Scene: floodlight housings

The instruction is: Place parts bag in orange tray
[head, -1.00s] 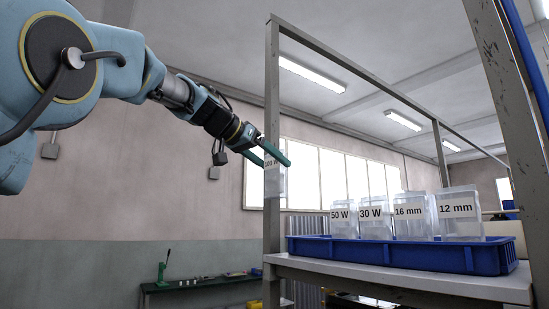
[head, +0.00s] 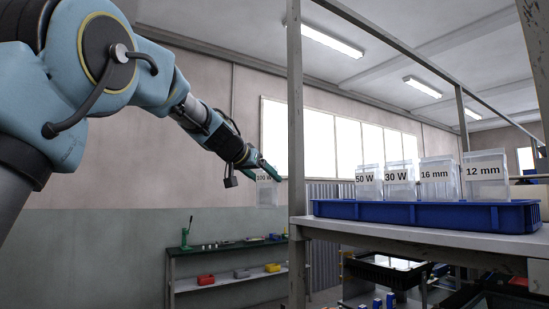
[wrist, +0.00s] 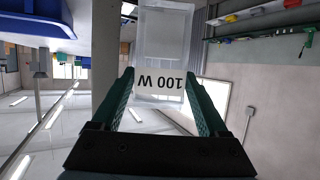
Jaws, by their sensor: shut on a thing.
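My gripper (head: 267,172) is shut on a clear parts bag (head: 267,193) labelled 100 W, left of the shelf post in the head view. In the wrist view the bag (wrist: 160,50) shows upside down between the two green fingers of my gripper (wrist: 162,88). No tray that is clearly orange shows.
A blue tray (head: 430,215) on the shelf (head: 420,240) holds several clear bags labelled 50 W, 30 W, 16 mm and 12 mm. The grey shelf post (head: 296,120) stands just right of my gripper. Dark crates (head: 385,272) sit below the shelf.

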